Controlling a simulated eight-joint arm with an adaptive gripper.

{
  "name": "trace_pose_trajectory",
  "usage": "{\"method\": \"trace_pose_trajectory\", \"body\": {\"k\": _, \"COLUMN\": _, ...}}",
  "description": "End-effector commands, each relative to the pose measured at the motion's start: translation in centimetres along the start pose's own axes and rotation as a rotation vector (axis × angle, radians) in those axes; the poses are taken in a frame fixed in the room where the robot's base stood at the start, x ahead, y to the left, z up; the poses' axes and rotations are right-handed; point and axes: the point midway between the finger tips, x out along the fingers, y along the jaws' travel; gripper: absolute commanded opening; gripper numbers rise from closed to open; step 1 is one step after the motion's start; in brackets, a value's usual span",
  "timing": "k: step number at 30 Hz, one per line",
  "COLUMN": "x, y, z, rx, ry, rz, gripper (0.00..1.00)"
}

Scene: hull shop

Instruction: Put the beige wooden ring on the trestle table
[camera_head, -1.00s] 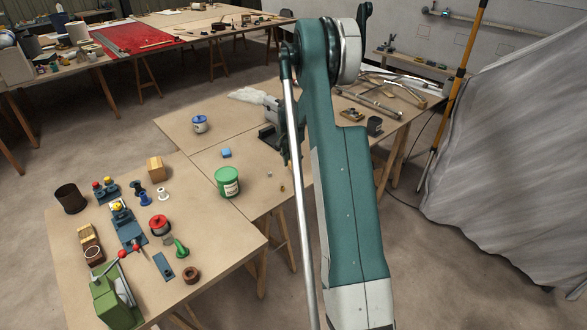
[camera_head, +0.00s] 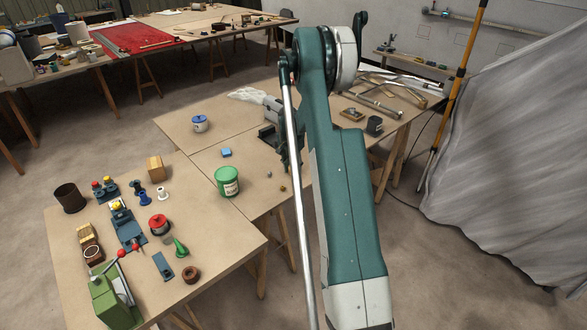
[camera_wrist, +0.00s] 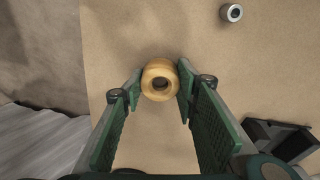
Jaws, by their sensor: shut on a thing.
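The beige wooden ring (camera_wrist: 160,80) shows in the wrist view between the fingertips of my gripper (camera_wrist: 158,87). The green fingers are shut on its left and right sides, with its dark hole facing the camera. A brown tabletop (camera_wrist: 135,30) lies behind it; I cannot tell whether the ring touches it. In the head view my arm hides most of the gripper. A small tan thing (camera_head: 283,189) shows just left of the arm and may be this ring. The trestle table (camera_head: 205,165) under this area has a plain brown top and wooden legs.
A grey metal ring (camera_wrist: 231,13) and a dark angular holder (camera_wrist: 280,140) stand near the gripper. A green tub (camera_head: 227,182), a blue block (camera_head: 226,152) and a blue-white pot (camera_head: 200,124) stand left of my arm. A grey sheet (camera_head: 510,150) hangs at right.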

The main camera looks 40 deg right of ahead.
Motion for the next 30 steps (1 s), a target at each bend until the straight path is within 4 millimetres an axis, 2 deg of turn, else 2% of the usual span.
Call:
{"method": "trace_pose_trajectory", "body": {"k": 1, "x": 0.1, "y": 0.0, "z": 0.0, "rx": 0.0, "ry": 0.0, "rz": 0.0, "gripper": 0.34}}
{"method": "trace_pose_trajectory", "body": {"k": 4, "x": 0.0, "y": 0.0, "z": 0.0, "rx": 0.0, "ry": 0.0, "rz": 0.0, "gripper": 0.45}}
{"method": "trace_pose_trajectory", "body": {"k": 19, "x": -0.4, "y": 0.0, "z": -0.1, "rx": 0.0, "ry": 0.0, "rz": 0.0, "gripper": 0.45}}
{"method": "trace_pose_trajectory", "body": {"k": 23, "x": -1.4, "y": 0.0, "z": 0.0, "rx": 0.0, "ry": 0.0, "rz": 0.0, "gripper": 0.45}}
{"method": "trace_pose_trajectory", "body": {"k": 30, "x": -4.5, "y": 0.0, "z": 0.0, "rx": 0.0, "ry": 0.0, "rz": 0.0, "gripper": 0.45}}
